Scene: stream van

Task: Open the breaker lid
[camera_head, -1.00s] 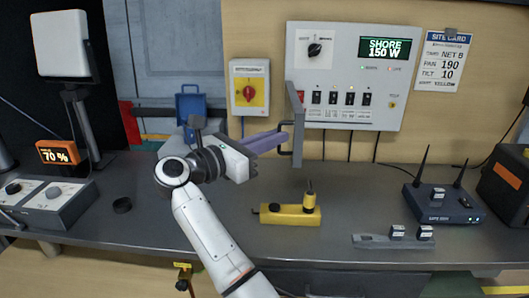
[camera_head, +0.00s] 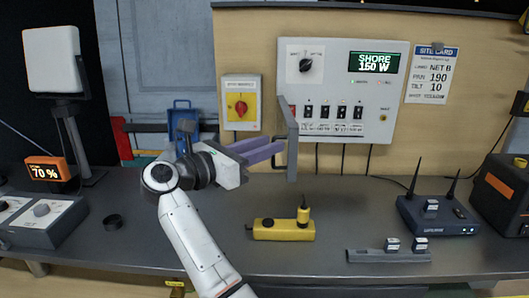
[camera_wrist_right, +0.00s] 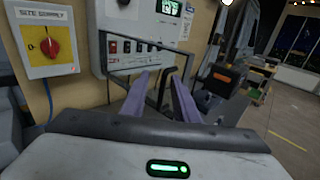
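The breaker lid (camera_head: 292,153) is a grey frame on the left part of the white panel (camera_head: 397,90). It stands swung out from the panel, seen nearly edge-on, and the row of black breaker switches (camera_head: 325,112) is uncovered to its right. It shows as a dark frame in the right wrist view (camera_wrist_right: 104,58). My right gripper (camera_head: 280,151) has its purple fingers at the lid's dark handle. In the right wrist view the fingertips (camera_wrist_right: 161,78) are apart, with the handle near or between them; contact is unclear. My left gripper is out of view.
A yellow box with a red rotary switch (camera_head: 241,103) is left of the panel.

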